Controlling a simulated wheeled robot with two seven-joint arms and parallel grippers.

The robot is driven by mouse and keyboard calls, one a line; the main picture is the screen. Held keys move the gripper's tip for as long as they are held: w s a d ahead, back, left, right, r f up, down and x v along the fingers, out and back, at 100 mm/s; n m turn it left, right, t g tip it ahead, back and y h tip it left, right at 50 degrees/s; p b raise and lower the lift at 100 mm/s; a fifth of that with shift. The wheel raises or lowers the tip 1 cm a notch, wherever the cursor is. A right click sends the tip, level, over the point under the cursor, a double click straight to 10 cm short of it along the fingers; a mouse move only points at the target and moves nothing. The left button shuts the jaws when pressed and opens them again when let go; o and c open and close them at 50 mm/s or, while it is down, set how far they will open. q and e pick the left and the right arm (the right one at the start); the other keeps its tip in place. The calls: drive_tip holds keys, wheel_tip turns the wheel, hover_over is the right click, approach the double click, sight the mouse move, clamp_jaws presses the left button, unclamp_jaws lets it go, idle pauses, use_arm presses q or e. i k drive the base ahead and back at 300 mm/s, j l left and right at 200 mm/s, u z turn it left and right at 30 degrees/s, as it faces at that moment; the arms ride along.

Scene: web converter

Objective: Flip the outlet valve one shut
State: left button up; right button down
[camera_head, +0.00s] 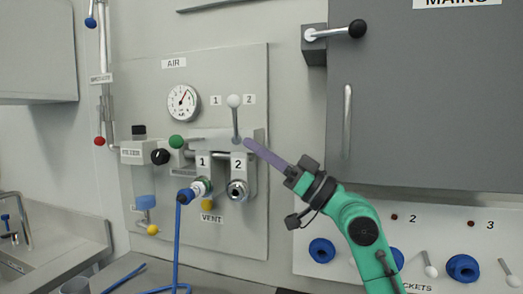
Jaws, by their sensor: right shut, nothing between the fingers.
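The AIR panel (255,85) on the back wall carries a valve block with two outlets marked 1 (203,162) and 2 (237,165). A green knob (176,141) sits at the block's left end. I cannot tell which handle is outlet valve one. My right gripper (250,145) comes in from the lower right; its long purple fingers are shut and empty. Their tips are just right of the lever's foot; contact cannot be told. My left gripper is out of view.
A blue hose (179,230) hangs from outlet 1. A pressure gauge (183,103) and a black knob (160,156) are at left. A grey MAINS cabinet (425,110) with a door handle stands at right, above a socket panel (455,225). A sink (45,245) is lower left.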

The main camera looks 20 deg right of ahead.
sight(175, 142)
drive_tip(key=k+j, duration=0.15)
drive_tip(key=k, duration=0.35)
drive_tip(key=k+j, duration=0.2)
drive_tip(key=k, duration=0.3)
drive_tip(key=k+j, duration=0.15)
drive_tip(key=k, duration=0.3)
